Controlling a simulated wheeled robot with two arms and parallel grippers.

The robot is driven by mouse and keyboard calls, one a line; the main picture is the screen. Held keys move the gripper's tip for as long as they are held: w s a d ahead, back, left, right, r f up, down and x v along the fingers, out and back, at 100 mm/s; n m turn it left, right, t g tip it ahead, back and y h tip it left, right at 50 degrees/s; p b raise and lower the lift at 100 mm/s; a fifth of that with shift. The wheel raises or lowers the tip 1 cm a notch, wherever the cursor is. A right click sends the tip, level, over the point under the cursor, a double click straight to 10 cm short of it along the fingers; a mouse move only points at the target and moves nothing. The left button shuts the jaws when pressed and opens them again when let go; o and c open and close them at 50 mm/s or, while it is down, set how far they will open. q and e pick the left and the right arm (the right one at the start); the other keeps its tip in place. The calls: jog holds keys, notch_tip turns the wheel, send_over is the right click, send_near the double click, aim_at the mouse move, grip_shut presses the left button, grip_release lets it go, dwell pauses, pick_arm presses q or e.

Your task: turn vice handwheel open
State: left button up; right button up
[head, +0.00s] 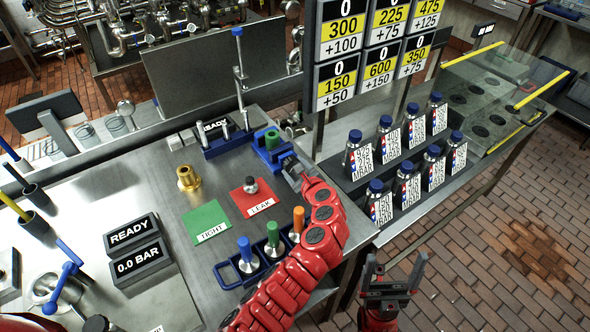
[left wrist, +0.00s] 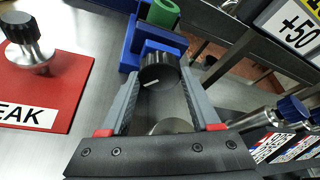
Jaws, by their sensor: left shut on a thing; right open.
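The blue vice (head: 262,152) stands at the right edge of the steel bench with a green part (head: 271,139) in it. In the left wrist view the vice (left wrist: 132,50) and green part (left wrist: 163,13) are beyond the black handwheel (left wrist: 160,72), which has a white mark. My left gripper (head: 291,164) is at the handwheel on the vice's near side. Its two fingers (left wrist: 158,90) lie on either side of the handwheel, shut on it. My right gripper (head: 390,280) is open and empty, low in front of the bench.
A red LEAK mat (head: 242,208) holds a black-knobbed piece (head: 250,185). A green TIGHT mat (head: 208,228), a brass fitting (head: 187,178) and a blue rack of coloured-handled tools (head: 225,282) are nearby. Several labelled bottles (head: 358,158) stand on the right table.

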pick_arm(q)
jog(key=shift+n, duration=0.4)
jog(key=o, duration=1.4)
